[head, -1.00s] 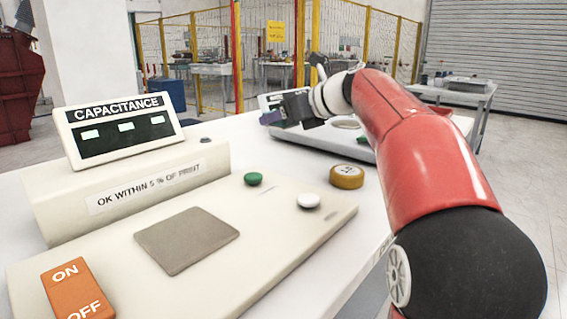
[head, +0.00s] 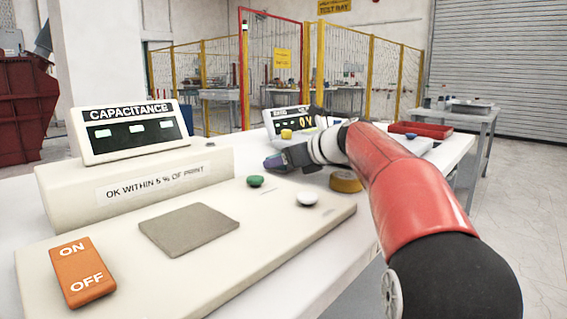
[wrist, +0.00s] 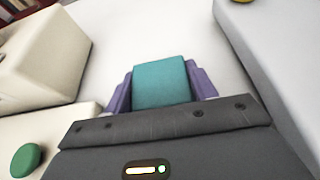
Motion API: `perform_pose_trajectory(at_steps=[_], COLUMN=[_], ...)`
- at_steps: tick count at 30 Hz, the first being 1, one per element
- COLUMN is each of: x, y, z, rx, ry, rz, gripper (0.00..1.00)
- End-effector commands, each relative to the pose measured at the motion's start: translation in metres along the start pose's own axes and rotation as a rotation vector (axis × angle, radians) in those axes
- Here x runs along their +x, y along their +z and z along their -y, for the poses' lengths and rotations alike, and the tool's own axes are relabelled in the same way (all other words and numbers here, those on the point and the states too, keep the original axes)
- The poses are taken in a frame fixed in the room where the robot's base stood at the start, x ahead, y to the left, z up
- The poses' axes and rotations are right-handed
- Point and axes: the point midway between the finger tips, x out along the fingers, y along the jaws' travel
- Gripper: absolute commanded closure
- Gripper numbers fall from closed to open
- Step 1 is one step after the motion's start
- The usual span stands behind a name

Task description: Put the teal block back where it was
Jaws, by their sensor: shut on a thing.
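The teal block (wrist: 161,82) sits between the two purple fingers of my gripper (wrist: 160,90) in the wrist view, and the fingers are shut on it. Pale table surface shows beyond it. In the head view my gripper (head: 273,162) is behind the capacitance tester, just beyond the green button (head: 255,181). The block itself cannot be made out clearly there. How high it is above the table is hard to tell.
The capacitance tester (head: 60,215) fills the left front, with a grey pad (head: 188,229), an orange switch (head: 83,272) and a white button (head: 307,199). A brown-yellow round piece (head: 345,181) lies right of it. A second meter (head: 285,120) stands behind.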

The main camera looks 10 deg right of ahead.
Motion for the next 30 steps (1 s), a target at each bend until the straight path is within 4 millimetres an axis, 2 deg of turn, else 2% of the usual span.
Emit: perform_pose_trajectory(at_steps=[3, 4, 8, 17, 20, 23, 30], x=[0.001, 0.001, 0.001, 0.001, -0.005, -0.021, -0.074], y=[-0.004, -0.003, -0.003, -0.001, 0.001, 0.001, 0.001], z=[0.0, 0.0, 0.0, 0.0, 0.001, 0.001, 0.001], rx=[0.001, 0.001, 0.001, 0.0, 0.0, 0.0, -0.001], ry=[0.0, 0.0, 0.0, 0.0, -0.002, -0.004, -0.005], rz=[0.0, 0.0, 0.0, 0.0, 0.0, 0.001, 0.0], gripper=[0.68, 0.4, 0.23, 0.22, 0.22, 0.22, 0.22])
